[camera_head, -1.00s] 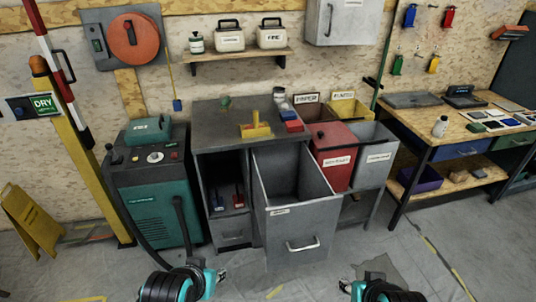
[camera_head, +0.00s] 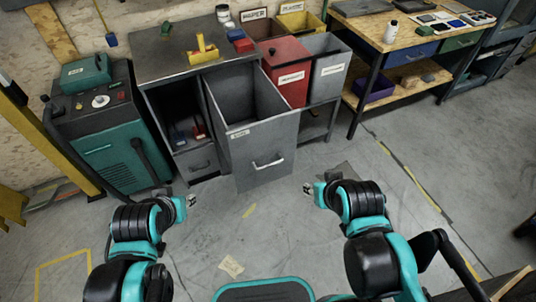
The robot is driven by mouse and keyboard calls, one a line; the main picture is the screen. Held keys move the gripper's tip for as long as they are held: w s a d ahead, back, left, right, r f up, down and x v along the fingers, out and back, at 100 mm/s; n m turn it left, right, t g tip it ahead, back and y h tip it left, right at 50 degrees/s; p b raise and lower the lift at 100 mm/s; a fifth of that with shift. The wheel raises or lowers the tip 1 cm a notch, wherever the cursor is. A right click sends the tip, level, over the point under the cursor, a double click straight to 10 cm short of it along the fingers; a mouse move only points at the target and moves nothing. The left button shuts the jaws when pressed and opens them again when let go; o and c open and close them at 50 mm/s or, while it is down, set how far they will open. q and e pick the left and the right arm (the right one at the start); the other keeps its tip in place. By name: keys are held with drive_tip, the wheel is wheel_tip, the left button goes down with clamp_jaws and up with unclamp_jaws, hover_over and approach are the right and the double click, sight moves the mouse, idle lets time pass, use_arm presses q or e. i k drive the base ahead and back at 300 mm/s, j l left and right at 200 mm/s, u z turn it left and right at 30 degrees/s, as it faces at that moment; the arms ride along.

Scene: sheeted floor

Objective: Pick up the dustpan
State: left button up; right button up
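A yellow scoop-like thing with an upright handle (camera_head: 203,52) sits on the grey cabinet top (camera_head: 158,62); it may be the dustpan, but it is too small to be sure. My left gripper (camera_head: 191,201) is low in front of the cabinet, left of the pulled-out grey drawer (camera_head: 262,145). My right gripper (camera_head: 308,188) is low to the right of that drawer. Both are well apart from the yellow thing, and I see nothing held. Their fingers are too small to tell open from shut.
The open drawer juts out between me and the cabinet. A green machine (camera_head: 108,155) stands left of it, a red bin (camera_head: 288,72) and a grey bin right. A workbench (camera_head: 420,38) is at the upper right. The floor at right is mostly clear.

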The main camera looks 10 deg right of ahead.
sight(203, 55)
drive_tip(key=i+j+z, duration=0.3)
drive_tip(key=i, duration=0.15)
drive_tip(key=i+j+z, duration=0.35)
drive_tip(key=i+l, duration=0.1)
drive_tip(key=i, duration=0.05)
